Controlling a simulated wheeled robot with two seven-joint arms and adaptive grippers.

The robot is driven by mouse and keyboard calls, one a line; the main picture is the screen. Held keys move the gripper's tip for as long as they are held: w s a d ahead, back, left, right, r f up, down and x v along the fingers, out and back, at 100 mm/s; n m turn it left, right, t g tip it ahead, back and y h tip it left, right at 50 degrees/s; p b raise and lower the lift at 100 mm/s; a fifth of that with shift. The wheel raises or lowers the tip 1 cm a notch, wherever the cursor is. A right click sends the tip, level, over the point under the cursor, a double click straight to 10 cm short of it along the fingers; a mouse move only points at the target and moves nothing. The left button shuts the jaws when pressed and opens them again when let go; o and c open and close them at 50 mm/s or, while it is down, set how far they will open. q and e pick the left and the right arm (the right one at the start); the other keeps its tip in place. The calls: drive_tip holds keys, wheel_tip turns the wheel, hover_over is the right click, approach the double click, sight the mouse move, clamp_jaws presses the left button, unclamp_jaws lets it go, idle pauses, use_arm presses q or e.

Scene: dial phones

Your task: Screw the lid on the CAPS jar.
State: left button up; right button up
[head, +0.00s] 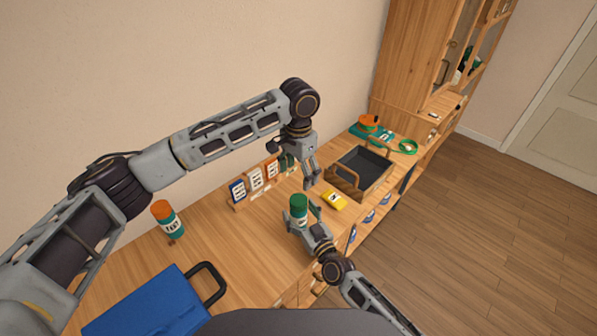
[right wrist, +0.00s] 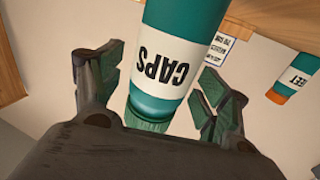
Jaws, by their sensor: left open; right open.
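The CAPS jar (head: 299,216) stands on the wooden top, teal with a white label. Its label reads upside down in the right wrist view (right wrist: 170,62). A green ribbed lid (head: 298,201) sits on top of the jar, and it also shows in the right wrist view (right wrist: 146,121). I cannot tell how tightly it is seated. My right gripper (head: 303,213) is open, with one finger on each side of the jar and visible gaps in the wrist view. My left gripper (head: 313,179) is open and empty, pointing down behind and slightly right of the jar.
A card rack (head: 240,206) stands behind. An orange-lidded jar (head: 167,222) and blue case (head: 150,305) are left. Bare wood lies between.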

drive_tip(key=shift+v, duration=5.4)
drive_tip(key=shift+s, duration=0.1)
